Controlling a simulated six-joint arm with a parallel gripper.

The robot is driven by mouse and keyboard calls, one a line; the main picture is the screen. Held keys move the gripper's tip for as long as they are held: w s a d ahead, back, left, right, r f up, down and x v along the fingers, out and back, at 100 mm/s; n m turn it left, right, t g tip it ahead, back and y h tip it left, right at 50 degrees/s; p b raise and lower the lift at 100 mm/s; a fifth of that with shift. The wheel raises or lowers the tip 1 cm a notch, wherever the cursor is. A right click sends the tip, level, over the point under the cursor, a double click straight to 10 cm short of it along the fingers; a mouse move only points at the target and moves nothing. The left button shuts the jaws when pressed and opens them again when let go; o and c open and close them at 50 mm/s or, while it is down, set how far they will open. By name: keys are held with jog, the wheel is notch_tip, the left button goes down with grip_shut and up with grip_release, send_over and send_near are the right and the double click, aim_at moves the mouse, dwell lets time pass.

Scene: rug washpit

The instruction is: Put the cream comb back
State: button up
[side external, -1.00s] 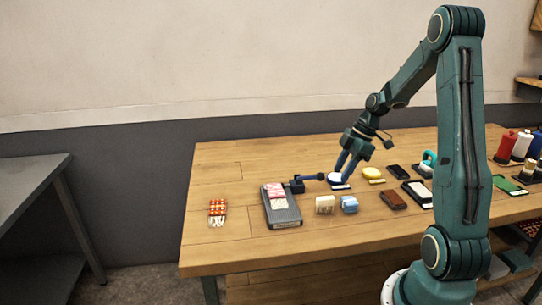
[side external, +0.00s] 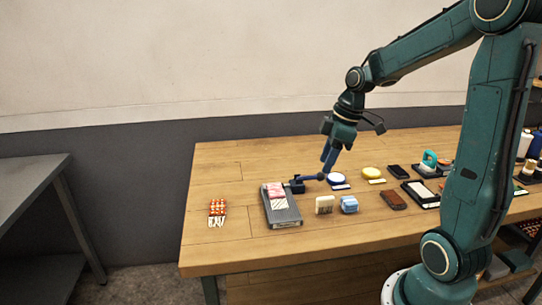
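A small cream block with dark marks low on its face, which looks like the cream comb (side external: 325,205), stands on the wooden table next to a light blue block (side external: 349,204). My gripper (side external: 328,169) is above the table, behind the comb and apart from it, fingers pointing down. Its blue fingers overlap in this view, so I cannot tell how far apart they are. Nothing shows held between them. The fingertips are close to a dark blue handled tool (side external: 310,179) and a white disc with a blue rim (side external: 337,180).
A grey tray (side external: 287,218) with pink and white pieces lies left of the comb. A red patterned fringed piece (side external: 217,210) is further left. A brown brush (side external: 393,199), a yellow disc (side external: 371,172) and a black block (side external: 398,171) are to the right. The table's front left is clear.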

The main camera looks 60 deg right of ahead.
jog(key=s+a+r+m+t, duration=0.1)
jog(key=s+a+r+m, duration=0.2)
jog(key=s+a, duration=0.3)
jog(key=s+a+r+m+t+h, duration=0.1)
jog(key=s+a+r+m, duration=0.2)
jog(key=s+a, duration=0.3)
jog(key=shift+s+a+r+t, duration=0.3)
jog(key=shift+a+t, duration=0.1)
jog(key=shift+a, duration=1.15)
jog(key=shift+w, duration=0.1)
